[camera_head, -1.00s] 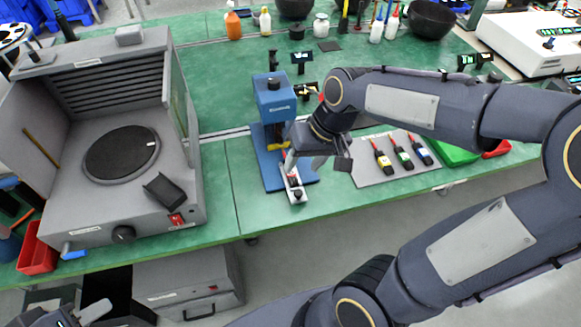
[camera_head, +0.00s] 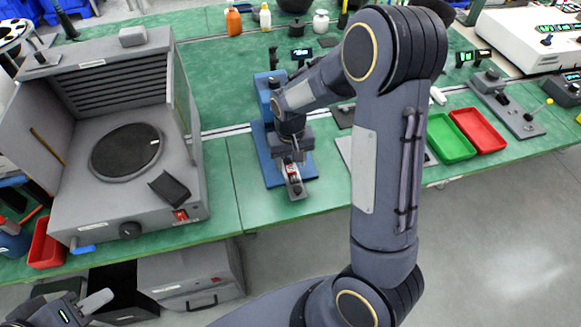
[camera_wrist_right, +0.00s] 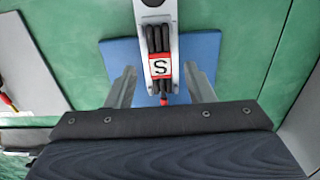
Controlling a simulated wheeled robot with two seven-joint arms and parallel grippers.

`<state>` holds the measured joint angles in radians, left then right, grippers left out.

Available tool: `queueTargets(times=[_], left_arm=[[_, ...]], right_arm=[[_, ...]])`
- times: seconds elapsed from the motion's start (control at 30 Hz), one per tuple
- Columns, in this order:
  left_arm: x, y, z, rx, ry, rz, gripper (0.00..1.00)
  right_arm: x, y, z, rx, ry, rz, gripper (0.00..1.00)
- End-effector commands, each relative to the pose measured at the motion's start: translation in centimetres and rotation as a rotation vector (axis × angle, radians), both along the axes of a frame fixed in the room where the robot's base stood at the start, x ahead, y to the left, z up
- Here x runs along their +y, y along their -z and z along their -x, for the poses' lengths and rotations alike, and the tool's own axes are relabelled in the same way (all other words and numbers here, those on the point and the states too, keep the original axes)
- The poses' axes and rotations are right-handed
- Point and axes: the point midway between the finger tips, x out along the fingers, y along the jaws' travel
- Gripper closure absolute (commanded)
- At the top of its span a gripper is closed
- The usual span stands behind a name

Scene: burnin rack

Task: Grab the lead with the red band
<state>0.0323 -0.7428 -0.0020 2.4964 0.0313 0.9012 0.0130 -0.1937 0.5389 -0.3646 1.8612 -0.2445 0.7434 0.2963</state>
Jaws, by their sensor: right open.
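In the right wrist view a bundled black lead with a red-edged white band marked S (camera_wrist_right: 160,67) lies on a narrow grey holder (camera_wrist_right: 175,25) above a blue base (camera_wrist_right: 208,48). My right gripper (camera_wrist_right: 160,76) is open, one finger on each side of the lead, with gaps showing on both sides. In the head view my right gripper (camera_head: 289,150) is above the front of the blue press-like stand (camera_head: 268,160), and the banded lead (camera_head: 292,171) shows just in front of it. My left gripper (camera_head: 76,309) is at the bottom left corner, partly cut off; its jaw opening is unclear.
A grey hooded bench unit (camera_head: 65,190) stands to the left. A green tray (camera_head: 448,140) and a red tray (camera_head: 479,130) are on the right. My right arm hides most of the grey mat (camera_head: 345,150). Bottles line the back. Green table surface (camera_head: 225,95) is clear behind the stand.

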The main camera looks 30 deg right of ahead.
Motion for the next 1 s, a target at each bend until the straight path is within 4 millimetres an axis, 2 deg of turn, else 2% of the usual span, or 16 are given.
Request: queueTargets(times=[0.13, 0.37, 0.73, 1.0], left_arm=[[0.00, -0.10, 0.00, 0.000, 0.000, 0.000, 0.64], [0.00, -0.07, 0.00, 0.000, 0.000, 0.000, 0.64], [0.00, -0.07, 0.00, 0.000, 0.000, 0.000, 0.64], [0.00, -0.07, 0.00, 0.000, 0.000, 0.000, 0.64]], right_arm=[[0.04, 1.33, 0.05, 0.002, 0.000, 0.000, 0.52], [0.06, 1.42, 0.02, 0.000, -0.001, -0.001, 0.52], [0.07, 1.38, -0.01, 0.000, -0.001, -0.001, 1.00], [0.06, 1.26, -0.03, -0.001, -0.001, -0.001, 1.00]])
